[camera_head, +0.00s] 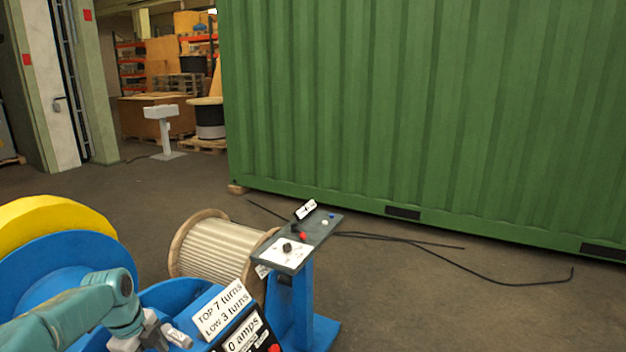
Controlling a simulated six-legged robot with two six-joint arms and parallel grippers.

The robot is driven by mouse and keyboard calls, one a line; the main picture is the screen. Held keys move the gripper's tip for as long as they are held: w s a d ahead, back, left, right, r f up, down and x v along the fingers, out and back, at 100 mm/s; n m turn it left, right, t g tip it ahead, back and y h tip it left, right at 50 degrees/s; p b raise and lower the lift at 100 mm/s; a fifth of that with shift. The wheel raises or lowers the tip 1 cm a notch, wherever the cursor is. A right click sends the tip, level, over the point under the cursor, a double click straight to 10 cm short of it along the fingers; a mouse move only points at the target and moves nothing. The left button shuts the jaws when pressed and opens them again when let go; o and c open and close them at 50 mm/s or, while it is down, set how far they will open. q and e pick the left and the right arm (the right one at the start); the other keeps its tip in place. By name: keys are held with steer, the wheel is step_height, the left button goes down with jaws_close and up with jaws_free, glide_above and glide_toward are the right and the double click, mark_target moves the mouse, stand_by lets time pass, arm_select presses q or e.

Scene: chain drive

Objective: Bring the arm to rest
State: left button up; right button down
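My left arm comes in from the lower left as teal links, bent down at a rounded joint. Its gripper (150,335) is at the bottom edge, beside the blue machine (185,296) and left of its sign panel. The gripper is small and partly cut off, so I cannot tell whether it is open or shut. The sign (223,308) reads "TOP 7 turns, LOW 3 turns", and a display (244,334) below it reads "0 amps". My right gripper is not in view.
A blue control stand (300,247) with knobs and buttons is right of the machine. A wooden spool (215,248) lies behind it. A yellow and blue wheel (50,240) is at left. A green container (420,110) blocks the back right. Black cables (450,262) cross otherwise clear floor.

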arm_select(q)
steer(key=s+d+f+n+h, duration=0.1)
steer(key=s+d+f+n, duration=0.35)
steer(key=d+f, duration=0.45)
steer(key=s+d+f+n+h, duration=0.1)
steer(key=s+d+f+n, duration=0.35)
steer(key=d+f, duration=0.45)
steer(key=s+d+f+n, duration=0.3)
steer(key=s+n, duration=0.3)
steer(key=s, duration=0.3)
steer(key=s+d+f+n, duration=0.4)
steer(key=s+d+n, duration=0.1)
steer(key=s, duration=0.3)
steer(key=shift+s+n+g+h, duration=0.4)
steer(key=shift+n, duration=0.1)
